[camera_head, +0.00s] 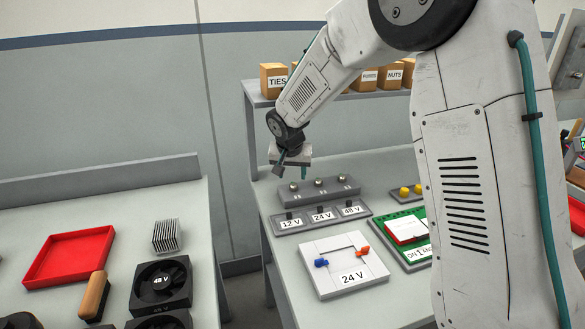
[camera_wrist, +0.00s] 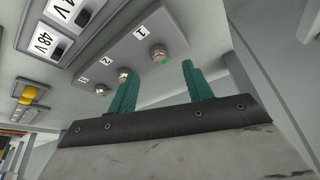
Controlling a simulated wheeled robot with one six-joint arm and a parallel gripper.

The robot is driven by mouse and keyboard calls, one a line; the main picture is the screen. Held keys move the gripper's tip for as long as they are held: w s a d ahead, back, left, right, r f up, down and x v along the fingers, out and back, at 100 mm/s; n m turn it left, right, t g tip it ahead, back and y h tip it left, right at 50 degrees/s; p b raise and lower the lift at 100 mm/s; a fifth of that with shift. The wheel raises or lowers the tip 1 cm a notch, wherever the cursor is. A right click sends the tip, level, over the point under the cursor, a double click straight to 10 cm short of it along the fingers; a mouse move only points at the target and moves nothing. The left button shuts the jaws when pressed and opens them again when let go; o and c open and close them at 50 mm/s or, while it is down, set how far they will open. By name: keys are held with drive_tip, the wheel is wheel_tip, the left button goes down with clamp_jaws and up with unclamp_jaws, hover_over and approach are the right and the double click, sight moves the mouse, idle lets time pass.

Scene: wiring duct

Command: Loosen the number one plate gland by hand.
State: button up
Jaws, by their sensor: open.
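A grey gland plate (camera_head: 335,193) with three metal cable glands stands on the right bench, and it also shows in the wrist view (camera_wrist: 180,27). The gland (camera_wrist: 158,54) beside label 1 is silvery with a green spot. Glands labelled 2 (camera_wrist: 123,74) and apparently 3 (camera_wrist: 100,89) follow to the left. My gripper (camera_head: 292,174) hangs over the left end of the plate in the head view. In the wrist view its two green fingers (camera_wrist: 158,67) are open and empty, and gland 1 appears in the gap beyond their tips, apparently apart from them.
A voltage-labelled strip, 12 V, 24 V and 48 V (camera_head: 322,225), lies just in front of the plate. A white 24 V panel (camera_head: 318,277) lies nearer. Labelled boxes stand on a shelf (camera_head: 347,97) behind. The left bench holds a red tray (camera_head: 103,236), heatsink (camera_head: 166,236) and fans (camera_head: 162,300).

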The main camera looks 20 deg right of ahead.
sight(294, 184)
drive_tip(key=x, duration=0.5)
drive_tip(key=shift+w+f, duration=0.1)
drive_tip(key=shift+f, duration=0.3)
drive_tip(key=shift+c, duration=0.2)
clamp_jaws()
drive_tip(key=n, duration=0.2)
drive_tip(key=n+y, duration=0.2)
drive_tip(key=n, duration=0.1)
drive_tip(key=shift+d+n, duration=0.3)
drive_tip(key=n+y, duration=0.1)
drive_tip(key=n, duration=0.1)
drive_tip(key=n+y, duration=0.1)
drive_tip(key=n, duration=0.2)
drive_tip(key=shift+d, duration=0.2)
drive_tip(key=shift+c, duration=0.7)
unclamp_jaws()
